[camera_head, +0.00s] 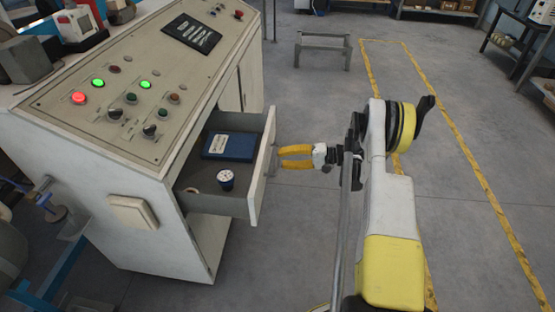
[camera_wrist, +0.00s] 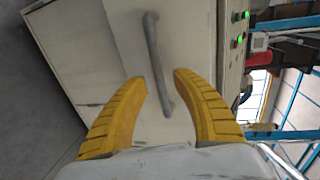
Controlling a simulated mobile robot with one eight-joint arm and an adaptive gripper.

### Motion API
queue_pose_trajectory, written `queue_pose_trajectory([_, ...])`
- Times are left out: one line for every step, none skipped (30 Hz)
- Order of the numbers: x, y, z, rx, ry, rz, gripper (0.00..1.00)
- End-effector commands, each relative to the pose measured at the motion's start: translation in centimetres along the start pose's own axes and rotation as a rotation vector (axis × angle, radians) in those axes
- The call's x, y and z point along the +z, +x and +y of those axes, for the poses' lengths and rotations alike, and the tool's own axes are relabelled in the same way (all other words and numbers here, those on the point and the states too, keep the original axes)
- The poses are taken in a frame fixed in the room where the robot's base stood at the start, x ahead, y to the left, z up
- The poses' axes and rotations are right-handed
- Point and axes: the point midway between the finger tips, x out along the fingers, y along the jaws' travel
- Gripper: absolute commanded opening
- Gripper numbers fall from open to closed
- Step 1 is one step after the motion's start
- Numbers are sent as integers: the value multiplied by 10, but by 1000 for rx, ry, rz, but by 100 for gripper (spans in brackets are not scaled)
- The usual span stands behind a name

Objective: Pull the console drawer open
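The console drawer (camera_head: 263,172) stands out from the side of the grey control console (camera_head: 150,190), with its inside showing. In it lie a dark blue box (camera_head: 230,146), a small blue-and-white cup-like item (camera_head: 226,180) and a small ring-like item. My gripper (camera_head: 281,158) is right beside the drawer front, its yellow fingers pointing at it. In the wrist view, my gripper (camera_wrist: 160,77) is open, and the grey bar handle (camera_wrist: 155,55) shows between and beyond the fingertips. The fingers look apart from the handle; its exact depth between them is hard to tell.
The console top carries lit buttons, knobs and a dark panel (camera_head: 192,34). A beige box (camera_head: 132,212) juts from the console's near side. A low metal stand (camera_head: 323,48) is farther back. The floor (camera_head: 460,150) right of the drawer is clear, with yellow lines.

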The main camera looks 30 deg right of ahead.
Motion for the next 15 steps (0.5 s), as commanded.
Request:
queue_pose_trajectory([-1, -13, 0, 0, 1, 5, 34])
queue_pose_trajectory([-1, -20, 0, 0, 1, 5, 34])
queue_pose_trajectory([-1, -29, 0, 0, 1, 4, 34])
queue_pose_trajectory([-1, -36, 0, 0, 1, 5, 34])
queue_pose_trajectory([-1, -43, 0, 0, 1, 4, 34])
queue_pose_trajectory([-1, -52, 0, 0, 1, 4, 34])
queue_pose_trajectory([-1, -58, 0, 0, 0, 4, 34])
queue_pose_trajectory([-1, -64, 0, 0, 0, 3, 34])
queue_pose_trajectory([-1, -71, 0, 0, 0, 3, 34])
queue_pose_trajectory([-1, -76, 0, 0, 0, 3, 34])
queue_pose_trajectory([-1, -80, 0, 0, 0, 2, 34])
queue_pose_trajectory([0, -84, 0, 0, 0, 1, 34])
queue_pose_trajectory([-1, -88, 0, 0, 0, 2, 34])
queue_pose_trajectory([-1, -90, 0, 0, 0, 2, 34])
queue_pose_trajectory([-1, -93, 0, 0, 0, 2, 34])
